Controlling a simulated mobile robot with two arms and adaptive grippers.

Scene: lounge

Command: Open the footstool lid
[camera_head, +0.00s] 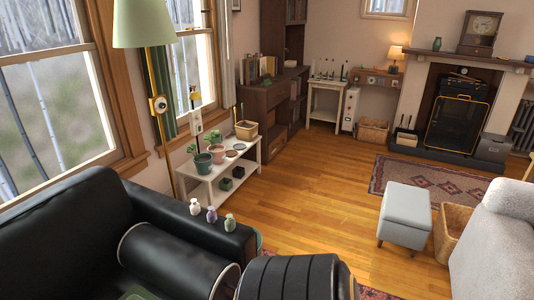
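The footstool (403,218) stands on the wooden floor at the right. It is a pale grey padded box on short dark wooden legs. Its flat top, the lid (407,200), lies level and looks closed. Nothing rests on it. Its inside is hidden, and I cannot make out a hinge or handle. Neither of my grippers is in view.
A wicker basket (452,231) stands just right of the footstool, beside a pale armchair (502,245). A patterned rug (425,181) lies behind. A black sofa (100,215) fills the lower left. Open floor (310,195) lies left of the footstool.

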